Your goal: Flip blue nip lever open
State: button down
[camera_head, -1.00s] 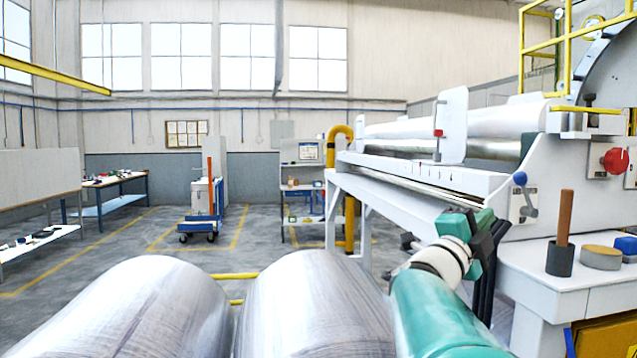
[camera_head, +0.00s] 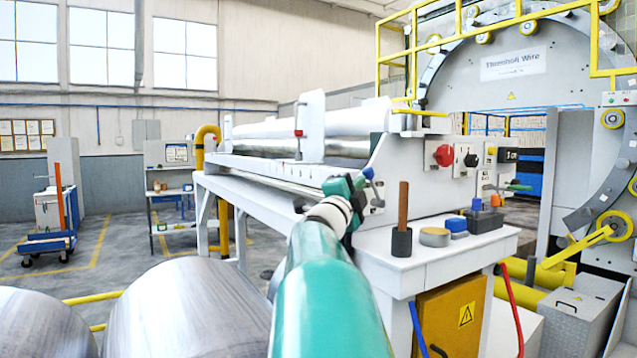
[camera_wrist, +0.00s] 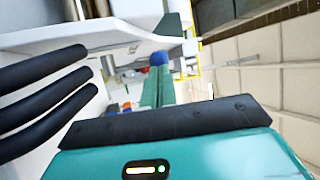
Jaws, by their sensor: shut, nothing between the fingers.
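The blue nip lever (camera_head: 368,173) is a grey arm with a round blue knob, on a small plate at the near end of the white roller machine. Its knob is at the upper end in the head view. My gripper (camera_head: 358,184) is right by the knob, overlapping part of the lever. In the wrist view the blue knob (camera_wrist: 158,58) shows just beyond the tips of my green fingers (camera_wrist: 158,88). The fingers are together with nothing between them. I cannot tell whether they touch the knob. The lever's arm is hidden in the wrist view.
A white side table (camera_head: 400,265) holds a brown-handled tool in a dark cup (camera_head: 401,240), a tape roll (camera_head: 434,237) and a blue block (camera_head: 454,225). Large grey coils (camera_head: 190,310) lie in front. A red knob (camera_head: 444,155) is on the machine panel.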

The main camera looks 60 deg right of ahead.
jog(key=shift+x, duration=0.95)
